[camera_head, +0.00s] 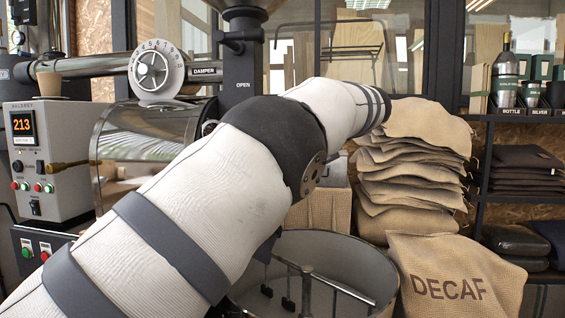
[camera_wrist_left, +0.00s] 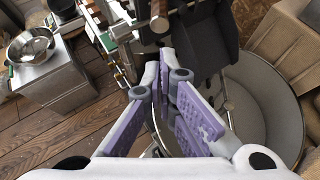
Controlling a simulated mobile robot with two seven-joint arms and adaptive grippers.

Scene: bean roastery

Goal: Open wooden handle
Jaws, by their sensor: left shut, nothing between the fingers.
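A wooden handle (camera_head: 65,166) sticks out at the left of the roaster's drum front, next to the control box, in the head view. In the left wrist view a brown wooden-looking piece (camera_wrist_left: 159,16) shows at the top, just beyond the fingertips; I cannot tell whether it is the same handle. My left gripper (camera_wrist_left: 163,75) is shut and empty, its purple-padded fingers apart from that piece. In the head view my left arm crosses the middle and hides its gripper and part of the roaster. My right gripper is in neither view.
The round cooling tray (camera_head: 310,246) lies below my arm. Stacked burlap sacks (camera_head: 420,165) and a DECAF sack (camera_head: 455,275) stand at the right. The control box (camera_head: 40,155) and damper dial (camera_head: 157,70) are at the left. A metal bowl (camera_wrist_left: 30,45) sits left in the wrist view.

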